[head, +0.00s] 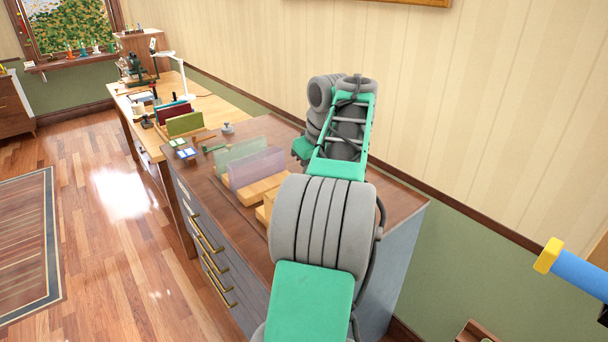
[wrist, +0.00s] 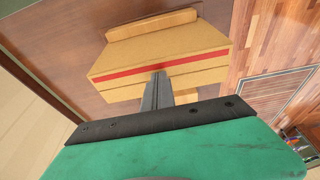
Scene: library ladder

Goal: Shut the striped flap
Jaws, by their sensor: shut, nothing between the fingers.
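In the wrist view a tan box-like object has a broad tan flap (wrist: 190,52) with a red stripe (wrist: 115,76) along its near edge. A narrower tan strip (wrist: 150,23) lies beyond it. My gripper (wrist: 158,76) is shut and empty, its fingertips overlapping the striped edge near the middle. I cannot tell whether they touch it. In the head view my arm hides the gripper and the striped flap; only tan pieces (head: 258,191) show beside the arm on the cabinet top.
The brown cabinet top (head: 400,203) carries translucent green (head: 238,152) and purple (head: 257,170) panels left of my arm. A desk (head: 185,92) with a white lamp stands beyond. The wall runs along the right. Open wooden floor (head: 110,215) lies to the left.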

